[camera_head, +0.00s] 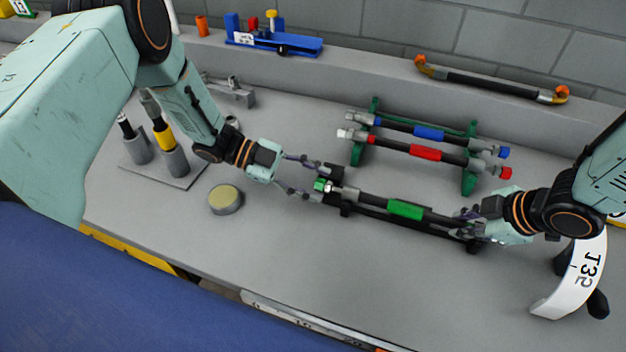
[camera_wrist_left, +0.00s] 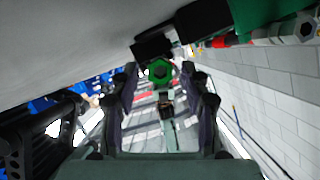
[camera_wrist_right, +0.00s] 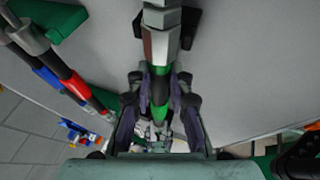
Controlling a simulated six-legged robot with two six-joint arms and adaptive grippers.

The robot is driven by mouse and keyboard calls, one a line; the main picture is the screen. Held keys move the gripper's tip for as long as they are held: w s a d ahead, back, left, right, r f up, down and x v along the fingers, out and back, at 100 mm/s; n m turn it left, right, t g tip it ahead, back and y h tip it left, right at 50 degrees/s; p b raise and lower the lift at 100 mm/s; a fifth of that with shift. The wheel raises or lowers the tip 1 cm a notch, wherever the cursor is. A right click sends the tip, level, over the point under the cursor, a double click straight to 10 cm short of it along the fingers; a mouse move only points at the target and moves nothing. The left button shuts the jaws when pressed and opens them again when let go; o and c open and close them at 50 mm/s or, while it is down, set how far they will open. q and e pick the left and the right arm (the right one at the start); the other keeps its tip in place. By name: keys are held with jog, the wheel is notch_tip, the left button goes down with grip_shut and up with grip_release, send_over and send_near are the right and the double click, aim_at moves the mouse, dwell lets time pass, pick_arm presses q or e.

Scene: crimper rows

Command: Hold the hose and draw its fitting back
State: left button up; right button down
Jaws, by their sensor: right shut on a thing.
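The hose with a green band (camera_head: 405,209) lies on a low black holder (camera_head: 345,211) in the middle of the bench. Its fitting with a green cap (camera_head: 322,186) is at the left end. My left gripper (camera_head: 322,182) is open, its fingers on either side of the green cap; in the left wrist view the cap (camera_wrist_left: 159,71) shows between the fingertips with space at both sides. My right gripper (camera_head: 470,220) is shut on the right end of the hose; the right wrist view shows the metal fitting (camera_wrist_right: 160,40) and green end (camera_wrist_right: 160,88) between its fingers.
Behind, a green rack (camera_head: 468,178) holds a blue-banded hose (camera_head: 428,132) and a red-banded hose (camera_head: 425,152). A black hose with orange ends (camera_head: 490,86) lies on the back ledge. A round tin (camera_head: 226,199) stands left. The front bench is clear.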

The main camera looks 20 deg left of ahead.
pick_arm(q)
jog(key=shift+a, duration=0.1)
jog(key=v, duration=0.7)
jog(key=shift+a, duration=0.2)
pick_arm(e)
jog(key=c, duration=1.1)
grip_release()
jog(key=shift+c, duration=0.2)
